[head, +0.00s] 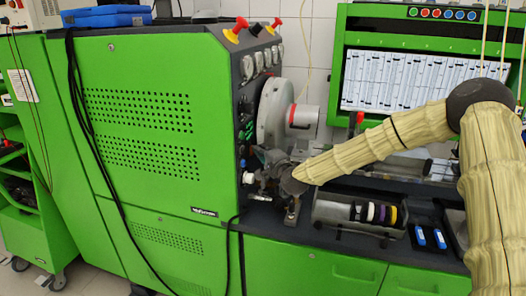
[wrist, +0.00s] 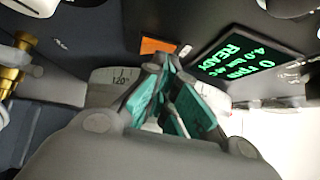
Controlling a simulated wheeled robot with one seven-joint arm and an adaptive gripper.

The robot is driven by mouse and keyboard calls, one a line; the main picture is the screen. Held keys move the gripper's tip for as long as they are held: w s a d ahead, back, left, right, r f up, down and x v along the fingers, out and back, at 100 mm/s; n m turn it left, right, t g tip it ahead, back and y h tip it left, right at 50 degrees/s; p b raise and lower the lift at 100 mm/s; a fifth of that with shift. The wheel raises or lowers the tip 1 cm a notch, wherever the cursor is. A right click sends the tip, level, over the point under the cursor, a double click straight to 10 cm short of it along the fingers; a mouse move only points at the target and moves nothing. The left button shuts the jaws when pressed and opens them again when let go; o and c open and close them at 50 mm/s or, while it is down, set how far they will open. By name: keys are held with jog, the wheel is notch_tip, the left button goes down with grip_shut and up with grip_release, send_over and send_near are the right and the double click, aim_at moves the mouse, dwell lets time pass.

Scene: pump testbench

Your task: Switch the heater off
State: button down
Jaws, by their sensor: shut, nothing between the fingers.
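In the wrist view my gripper (wrist: 166,66) is shut, its teal-padded fingers meeting at the tips with nothing between them. Just beyond the tips, on a dark panel, is an orange rectangular part (wrist: 158,46) that looks like a switch; I cannot read a label or tell its on or off state. A small white piece (wrist: 185,51) sits to its right. I cannot tell whether the fingertips touch anything. In the head view my fingers are not clear among the fittings beside the green housing (head: 150,140).
Brass fittings (wrist: 14,62) stand at the left of the wrist view.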

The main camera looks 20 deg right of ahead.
jog(key=s+d+r+b, duration=0.2)
jog(key=s+d, duration=0.3)
jog(key=s, duration=0.7)
jog(key=shift+b, duration=0.55)
jog(key=shift+d+r, duration=0.1)
jog(key=s+a+f+n+g, duration=0.2)
jog(key=s+a+f+g, duration=0.3)
jog(key=f, duration=0.6)
jog(key=s+a+f+n+g, duration=0.1)
jog(key=s+a+f+n, duration=0.2)
jog(key=s+f, duration=0.6)
jog(key=s+a+f+n+g, duration=0.2)
jog(key=s+a+f+g, duration=0.15)
jog(key=f, duration=0.95)
jog(key=s+a+f+n+g+h, duration=0.1)
jog(key=s+f+n+g, duration=0.1)
jog(key=s+f, duration=0.55)
jog(key=s+f+n+g, duration=0.2)
jog(key=s+f, duration=0.3)
jog(key=s, duration=0.6)
jog(key=s+d+f+n+g+h, duration=0.1)
jog(key=s+d+f+n+g, duration=0.1)
jog(key=s, duration=0.6)
jog(key=s+d+f+n+g+h, duration=0.1)
jog(key=s+f+n+g, duration=0.1)
jog(key=s, duration=0.6)
jog(key=shift+s+d+f, duration=0.25)
jog(key=shift+d+f, duration=0.1)
jog(key=shift+f, duration=0.05)
